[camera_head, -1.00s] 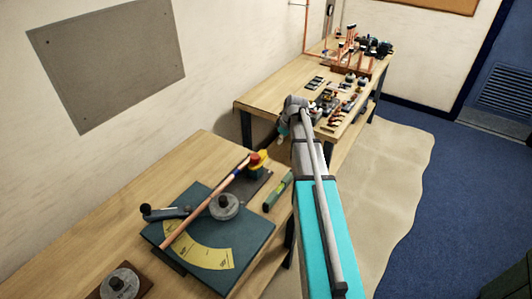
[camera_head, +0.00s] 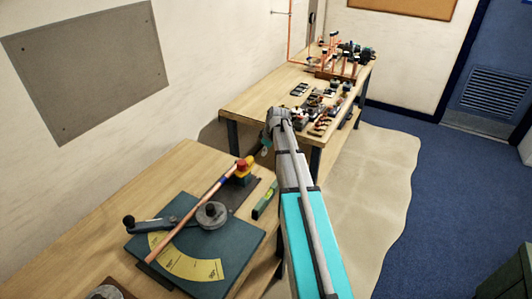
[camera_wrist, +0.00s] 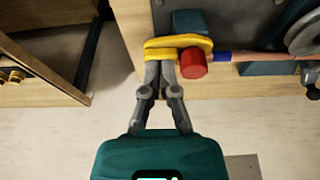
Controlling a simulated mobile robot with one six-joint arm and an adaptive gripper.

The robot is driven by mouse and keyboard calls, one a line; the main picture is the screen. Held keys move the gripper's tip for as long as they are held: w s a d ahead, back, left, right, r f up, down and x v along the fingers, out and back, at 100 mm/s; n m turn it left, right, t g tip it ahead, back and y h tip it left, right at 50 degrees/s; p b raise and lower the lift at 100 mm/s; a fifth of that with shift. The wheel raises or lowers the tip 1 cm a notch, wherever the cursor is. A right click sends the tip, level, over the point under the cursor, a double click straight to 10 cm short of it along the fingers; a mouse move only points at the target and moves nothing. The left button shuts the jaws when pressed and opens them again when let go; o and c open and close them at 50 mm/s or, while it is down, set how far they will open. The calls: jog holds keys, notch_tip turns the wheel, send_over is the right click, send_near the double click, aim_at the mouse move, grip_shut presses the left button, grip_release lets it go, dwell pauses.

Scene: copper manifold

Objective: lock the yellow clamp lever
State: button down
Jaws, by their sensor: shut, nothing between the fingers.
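The yellow clamp (camera_head: 241,178) with its red knob (camera_head: 242,164) sits at the far end of the bending plate (camera_head: 215,262). In the wrist view the yellow lever (camera_wrist: 178,41) lies crosswise at the fingertips, with the red knob (camera_wrist: 194,63) just right of them. A copper pipe (camera_head: 188,217) with a blue band runs from the clamp past a round grey former (camera_head: 211,215). My gripper (camera_wrist: 160,68) is shut and empty, its tips at the lever; I cannot tell whether they touch. In the head view my gripper (camera_head: 264,149) is just beyond the clamp, small and partly hidden.
A green level (camera_head: 265,200) lies right of the plate on the near wooden bench (camera_head: 90,235). A bending handle (camera_head: 150,223) lies at the left of the plate. A second bench (camera_head: 255,97) with pipes and fittings stands behind. Open floor lies to the right.

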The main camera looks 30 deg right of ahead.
aim_at(250, 164)
jog(key=shift+w+a+f+b, duration=0.5)
jog(key=shift+w+f+b, duration=0.3)
jog(key=shift+f+b, duration=0.25)
jog(key=shift+w+a+f+b, duration=0.55)
jog(key=shift+w+f+b, duration=0.3)
jog(key=shift+f, duration=0.25)
jog(key=shift+w+a+f+b, duration=0.5)
jog(key=shift+w+f+b, duration=0.2)
jog(key=shift+f+b, duration=0.4)
jog(key=shift+w+a, duration=0.2)
jog(key=shift+a, duration=0.1)
